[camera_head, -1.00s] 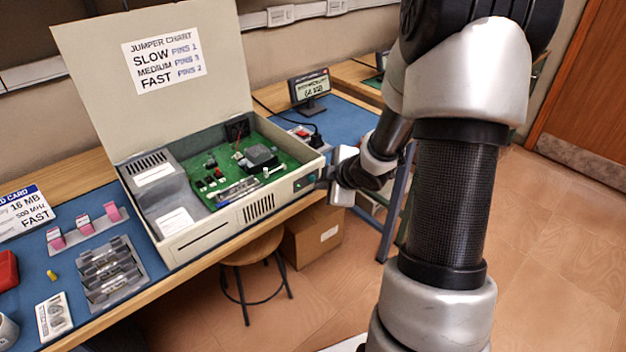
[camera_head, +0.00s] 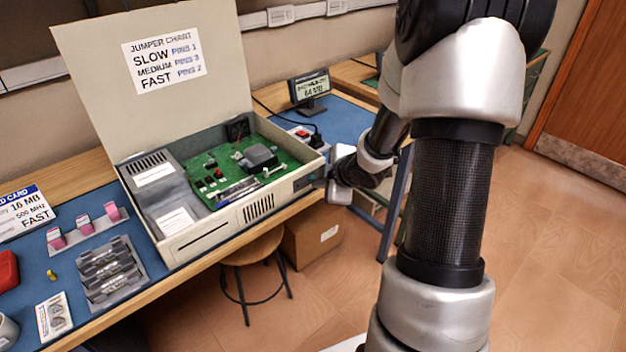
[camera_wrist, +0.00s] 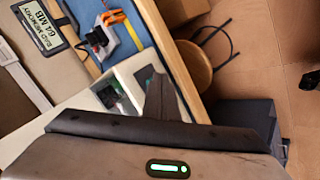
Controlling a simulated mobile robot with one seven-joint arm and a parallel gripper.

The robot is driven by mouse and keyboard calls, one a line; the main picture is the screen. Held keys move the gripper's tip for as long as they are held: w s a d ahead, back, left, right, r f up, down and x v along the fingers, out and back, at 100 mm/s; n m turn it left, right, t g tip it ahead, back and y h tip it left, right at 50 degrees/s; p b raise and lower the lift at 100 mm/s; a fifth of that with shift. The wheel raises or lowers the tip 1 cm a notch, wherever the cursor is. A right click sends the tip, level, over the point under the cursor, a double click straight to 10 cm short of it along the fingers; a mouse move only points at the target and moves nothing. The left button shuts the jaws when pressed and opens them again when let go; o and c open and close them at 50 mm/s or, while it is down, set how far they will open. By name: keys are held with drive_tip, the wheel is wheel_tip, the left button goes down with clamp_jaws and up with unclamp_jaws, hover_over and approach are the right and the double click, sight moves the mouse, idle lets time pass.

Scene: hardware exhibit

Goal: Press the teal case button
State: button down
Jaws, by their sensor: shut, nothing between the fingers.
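The open computer case (camera_head: 185,244) stands on the blue-matted bench, with a green circuit board (camera_head: 285,172) inside and its lid raised. The teal button is on the right end of the case's front face; in the head view my gripper now covers most or all of it. My gripper (camera_head: 317,181) is shut and empty, its tip at that front face. Whether it touches or presses the button cannot be told.
A small display (camera_head: 310,90) stands behind the case; in the wrist view its screen (camera_wrist: 37,33) reads "BAD MEMORY 64 MB". Pink modules (camera_head: 83,225), a grey rack (camera_head: 108,272) and a red object (camera_head: 8,270) lie left. A stool (camera_head: 255,248) and cardboard box (camera_head: 312,235) are below.

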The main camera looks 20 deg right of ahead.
drive_tip(key=shift+s+d, duration=0.25)
drive_tip(key=shift+s, duration=0.55)
drive_tip(key=s, duration=0.1)
drive_tip(key=s+d, duration=0.1)
drive_tip(key=s, duration=0.2)
drive_tip(key=shift+s+d+p, duration=0.3)
drive_tip(key=shift+s+d, duration=0.05)
idle(0.6)
